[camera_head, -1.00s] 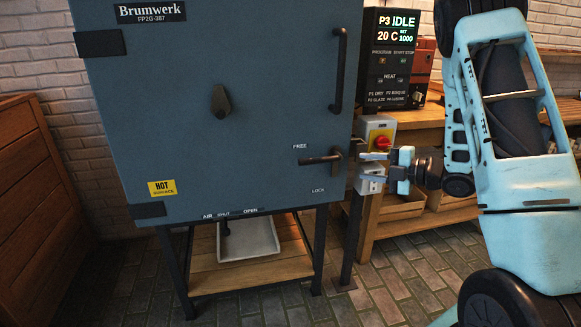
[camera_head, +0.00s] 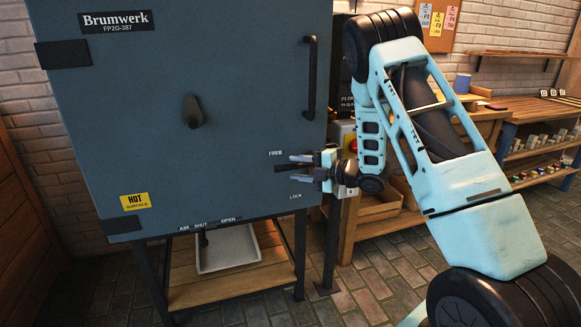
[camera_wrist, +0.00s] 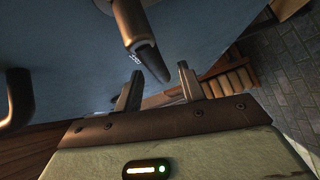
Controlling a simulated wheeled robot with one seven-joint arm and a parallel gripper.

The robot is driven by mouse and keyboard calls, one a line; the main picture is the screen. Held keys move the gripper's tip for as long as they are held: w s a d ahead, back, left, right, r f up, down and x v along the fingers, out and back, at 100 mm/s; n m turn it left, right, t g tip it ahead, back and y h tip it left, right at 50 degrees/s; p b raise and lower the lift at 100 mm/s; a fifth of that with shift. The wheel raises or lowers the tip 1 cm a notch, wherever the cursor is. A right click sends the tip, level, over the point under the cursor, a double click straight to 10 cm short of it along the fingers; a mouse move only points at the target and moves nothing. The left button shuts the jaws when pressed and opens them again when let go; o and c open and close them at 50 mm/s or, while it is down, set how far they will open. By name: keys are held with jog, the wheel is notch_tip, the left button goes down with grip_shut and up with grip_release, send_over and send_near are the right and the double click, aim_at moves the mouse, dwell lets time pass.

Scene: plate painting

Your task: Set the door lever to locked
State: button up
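The door lever (camera_head: 282,168) is a dark bar low on the right of the blue-grey kiln door (camera_head: 240,90). It lies roughly horizontal, between the labels FREE above and LOCK below. My gripper (camera_head: 296,168) is open at the lever, one finger above it and one below. In the wrist view the lever (camera_wrist: 138,32) comes down from the top, and its tip reaches between the spread fingers of my gripper (camera_wrist: 159,78). I see a gap beside the right finger; contact with the left finger is unclear.
A black pull handle (camera_head: 310,80) is on the door above the lever. A dark knob (camera_head: 193,111) sits mid-door. A yellow HOT SURFACE label (camera_head: 134,202) is low on the left. A wooden bench (camera_head: 349,238) stands right of the kiln. My arm partly hides the control panel.

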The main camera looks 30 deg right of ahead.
jog(key=shift+x, duration=1.5)
jog(key=shift+c, duration=0.3)
grip_shut()
jog(key=shift+f, duration=0.1)
